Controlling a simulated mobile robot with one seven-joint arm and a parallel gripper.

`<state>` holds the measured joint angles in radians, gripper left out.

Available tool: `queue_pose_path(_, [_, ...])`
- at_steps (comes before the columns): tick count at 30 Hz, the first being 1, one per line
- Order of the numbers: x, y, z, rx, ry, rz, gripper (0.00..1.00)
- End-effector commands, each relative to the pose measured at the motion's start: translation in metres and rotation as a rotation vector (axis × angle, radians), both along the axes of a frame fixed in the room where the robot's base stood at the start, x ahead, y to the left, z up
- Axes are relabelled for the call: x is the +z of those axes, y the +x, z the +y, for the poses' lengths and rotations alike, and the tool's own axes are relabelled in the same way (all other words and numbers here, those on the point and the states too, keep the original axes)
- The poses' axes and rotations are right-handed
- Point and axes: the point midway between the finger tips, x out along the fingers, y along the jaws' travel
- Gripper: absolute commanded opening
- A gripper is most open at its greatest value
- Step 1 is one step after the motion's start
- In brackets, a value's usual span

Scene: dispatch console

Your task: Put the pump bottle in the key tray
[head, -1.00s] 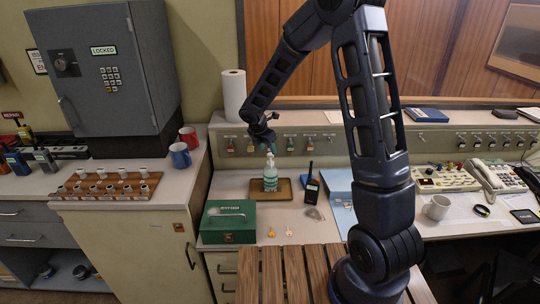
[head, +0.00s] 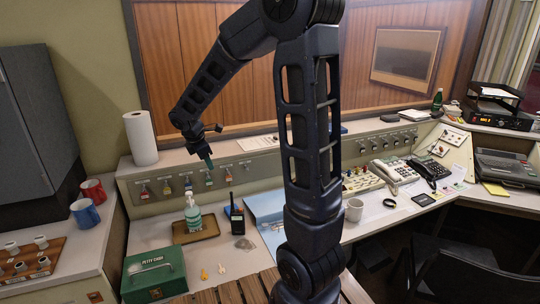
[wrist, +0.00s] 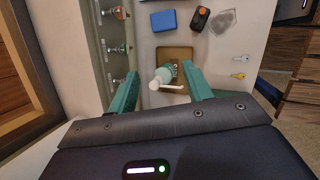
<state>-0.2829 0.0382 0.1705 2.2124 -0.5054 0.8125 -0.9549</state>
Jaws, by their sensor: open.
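The pump bottle (head: 193,217), clear green with a white pump top and a label, stands upright on the brown tray (head: 211,230), which I take as the key tray. My gripper (head: 208,163) is open and empty, above the bottle and slightly right of it in the head view. In the wrist view the pump bottle (wrist: 166,75) shows between the two green fingers of my gripper (wrist: 159,70), seen from above. The fingers do not visibly touch it. The tray (wrist: 165,54) shows around the bottle, partly hidden by it.
A green cash box (head: 154,275) is front left.

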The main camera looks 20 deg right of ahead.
Motion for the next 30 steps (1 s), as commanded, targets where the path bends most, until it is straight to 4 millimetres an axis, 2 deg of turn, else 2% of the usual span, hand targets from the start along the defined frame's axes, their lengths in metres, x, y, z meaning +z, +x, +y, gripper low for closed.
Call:
queue_pose_path(1, [0.012,-0.009,-0.014,-0.072,0.025,-0.023,0.5])
queue_pose_path(6, [0.043,-0.042,-0.051,-0.327,0.121,-0.087,0.5])
queue_pose_path(15, [0.081,-0.109,-0.105,-0.769,0.309,-0.191,0.5])
queue_pose_path(24, [0.101,-0.181,-0.14,-1.194,0.524,-0.27,0.5])
queue_pose_path(30, [0.106,-0.223,-0.153,-1.442,0.667,-0.301,0.5])
